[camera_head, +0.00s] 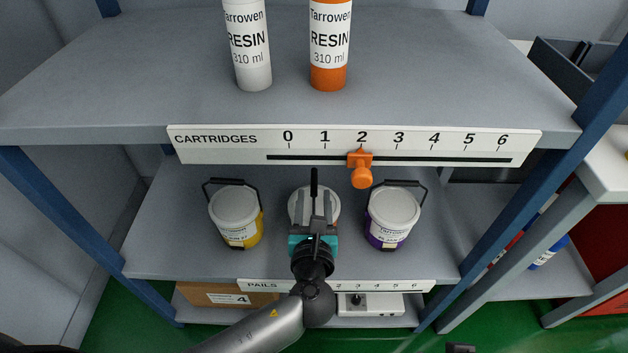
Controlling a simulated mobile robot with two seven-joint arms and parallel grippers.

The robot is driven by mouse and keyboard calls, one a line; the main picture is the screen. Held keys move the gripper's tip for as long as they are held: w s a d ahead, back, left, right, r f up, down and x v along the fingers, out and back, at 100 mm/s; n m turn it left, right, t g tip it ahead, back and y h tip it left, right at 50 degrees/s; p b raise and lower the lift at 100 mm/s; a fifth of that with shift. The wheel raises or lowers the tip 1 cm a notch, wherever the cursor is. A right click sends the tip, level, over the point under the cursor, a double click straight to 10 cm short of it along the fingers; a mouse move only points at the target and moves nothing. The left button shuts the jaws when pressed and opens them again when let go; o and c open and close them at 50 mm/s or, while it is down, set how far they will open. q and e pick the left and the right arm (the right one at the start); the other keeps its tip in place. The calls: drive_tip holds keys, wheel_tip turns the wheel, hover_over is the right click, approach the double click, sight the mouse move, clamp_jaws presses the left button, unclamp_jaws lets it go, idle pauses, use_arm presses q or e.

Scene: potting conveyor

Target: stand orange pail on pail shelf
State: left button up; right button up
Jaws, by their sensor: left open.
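My left gripper (315,207) is open and reaches in over the pail shelf (165,235) from the front. Its fingers are in front of and over a white-lidded pail (296,205) in the middle of the shelf. A narrow black upright part, seemingly that pail's handle edge-on, rises between the fingers. A yellow pail (240,220) stands upright to the left and a purple pail (391,220) to the right, both with raised black handles.
The upper shelf (180,75) overhangs the pails and bears a white and an orange resin cartridge. Its front scale carries an orange slider (361,170) at 2. Blue posts stand at both sides.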

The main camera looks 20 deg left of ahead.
use_arm(q)
drive_tip(key=shift+p+v, duration=0.35)
drive_tip(key=shift+v, duration=1.15)
drive_tip(key=s+a+f+n+g, duration=0.6)
drive_tip(key=s+f+n+g, duration=0.3)
drive_tip(key=n, duration=0.8)
drive_tip(key=s+d+f+n+g+h, duration=0.2)
drive_tip(key=s+f+n+h, duration=0.2)
drive_tip(key=n, duration=0.9)
drive_tip(key=s, duration=0.3)
drive_tip(key=shift+s+d+n+g+h, duration=0.25)
drive_tip(key=shift+s+n+g+h, duration=0.1)
drive_tip(key=shift+n+g+h, duration=0.05)
use_arm(e)
wheel_tip(320, 180, down, 2)
drive_tip(key=shift+s+f, duration=0.1)
drive_tip(key=shift+s, duration=0.05)
